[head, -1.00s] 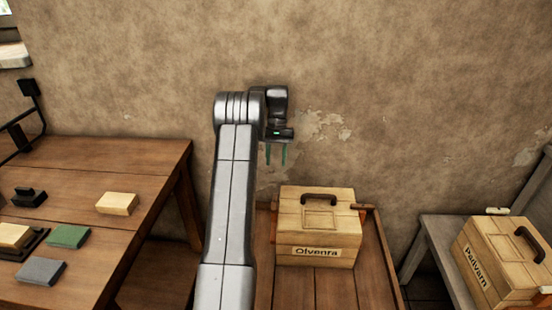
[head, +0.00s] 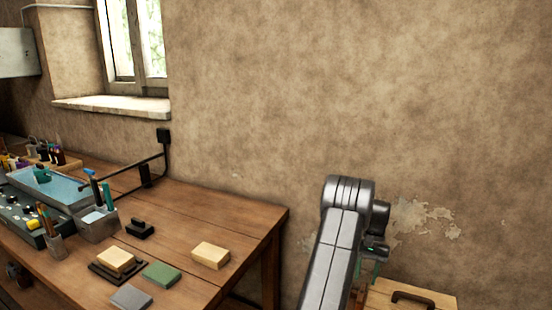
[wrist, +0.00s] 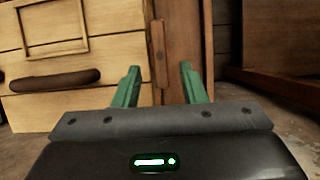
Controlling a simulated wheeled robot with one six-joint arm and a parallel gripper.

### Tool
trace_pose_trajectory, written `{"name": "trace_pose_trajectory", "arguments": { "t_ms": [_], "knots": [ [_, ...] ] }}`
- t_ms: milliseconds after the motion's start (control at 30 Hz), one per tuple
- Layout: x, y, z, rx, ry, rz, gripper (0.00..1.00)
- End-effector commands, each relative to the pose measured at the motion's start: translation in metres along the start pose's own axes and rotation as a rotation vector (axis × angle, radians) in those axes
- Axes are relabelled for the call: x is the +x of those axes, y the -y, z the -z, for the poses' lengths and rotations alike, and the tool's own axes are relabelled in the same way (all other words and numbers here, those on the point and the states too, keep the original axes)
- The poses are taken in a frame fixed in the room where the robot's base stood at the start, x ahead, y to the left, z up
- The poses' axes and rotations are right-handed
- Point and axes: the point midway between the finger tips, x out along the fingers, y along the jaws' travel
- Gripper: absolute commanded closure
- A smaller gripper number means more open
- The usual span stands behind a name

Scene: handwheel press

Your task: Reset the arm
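My gripper (wrist: 160,85) shows in the wrist view with its two green fingers apart and nothing between them. In the head view my gripper (head: 369,270) hangs at the lower right, at the end of my grey arm, with its fingertips hard to make out. A wooden box (wrist: 65,85) with a dark handle fills the left of the wrist view, beyond the fingers. Its top (head: 425,297) shows at the bottom edge of the head view, to the right of my gripper. I cannot tell whether the gripper touches it.
A wooden workbench (head: 215,205) stands at the left. On it are a pale block (head: 210,255), a green block (head: 161,274), a grey block (head: 131,297) and a tool holder (head: 97,225). A window (head: 135,45) is behind. The wall space above my arm is clear.

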Motion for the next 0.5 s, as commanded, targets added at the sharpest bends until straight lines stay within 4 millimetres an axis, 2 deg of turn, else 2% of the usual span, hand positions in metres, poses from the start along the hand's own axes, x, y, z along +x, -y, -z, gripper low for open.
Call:
{"name": "trace_pose_trajectory", "arguments": {
  "t_ms": [100, 200, 367, 500],
  "knots": [
    [0.02, 0.0, -0.001, 0.0, 0.003, 0.0, 0.62],
    [0.031, 0.0, -0.001, 0.0, 0.002, 0.0, 0.62],
    [0.041, 0.0, 0.0, 0.0, 0.001, 0.0, 0.62],
    [0.042, 0.0, 0.0, -0.009, 0.0, -0.004, 0.62]
  ]
}}
